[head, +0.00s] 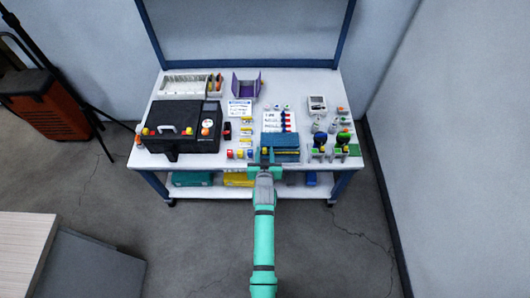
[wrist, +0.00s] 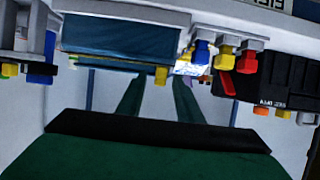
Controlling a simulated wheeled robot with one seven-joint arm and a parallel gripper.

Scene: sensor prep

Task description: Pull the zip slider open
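A blue zip pouch (head: 285,142) lies at the front edge of the workbench, right of the middle. In the wrist view the pouch (wrist: 118,40) fills the upper left. A small yellow piece (wrist: 161,75), which looks like the zip slider, sits at the pouch's edge; a yellow spot (head: 264,151) shows there in the head view. My gripper (head: 265,166) is at the bench's front edge, just in front of the pouch. In the wrist view its two green fingers (wrist: 158,98) are apart with nothing seen between them. The slider appears beyond the fingertips; contact cannot be told.
Blue, yellow and red knobs (wrist: 226,48) stand close beside the pouch. A black case (head: 180,125) is at the bench's left. Green stands with dark tools (head: 340,142) are to the right of the pouch. The lower shelf (head: 222,190) holds several bins. Floor in front is clear.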

